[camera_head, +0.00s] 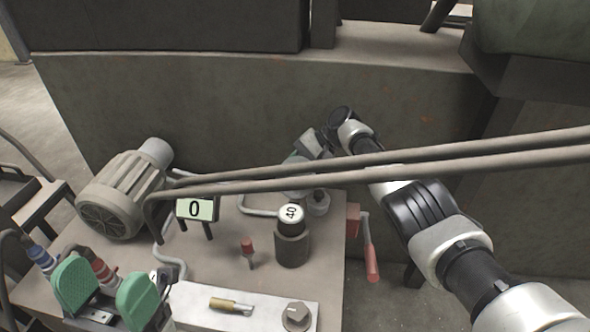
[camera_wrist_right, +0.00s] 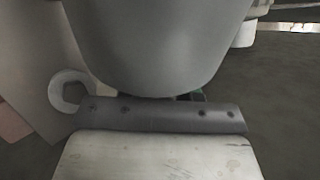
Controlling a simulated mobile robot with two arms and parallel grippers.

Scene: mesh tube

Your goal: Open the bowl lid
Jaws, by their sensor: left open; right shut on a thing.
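A grey, rounded fitting (camera_head: 298,184) stands on the machine's top behind two long pipes, which hide part of it. I cannot tell which part of it is the bowl lid. My right gripper (camera_head: 306,158) reaches it from behind and is shut on a grey part there; its fingertips are hard to make out. In the right wrist view a large smooth grey rounded body (camera_wrist_right: 165,45) fills the top, close to the camera. My left gripper (camera_head: 108,292), with two green pads held apart, is open and empty at the bottom left.
Two pipes (camera_head: 380,160) cross in front of my right arm. A motor (camera_head: 118,196), a "0" display (camera_head: 197,209), a dark cylinder marked 40 (camera_head: 291,245), a red knob (camera_head: 247,244) and a red-handled crank (camera_head: 370,250) occupy the machine's top and side. A wall (camera_head: 240,100) stands behind.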

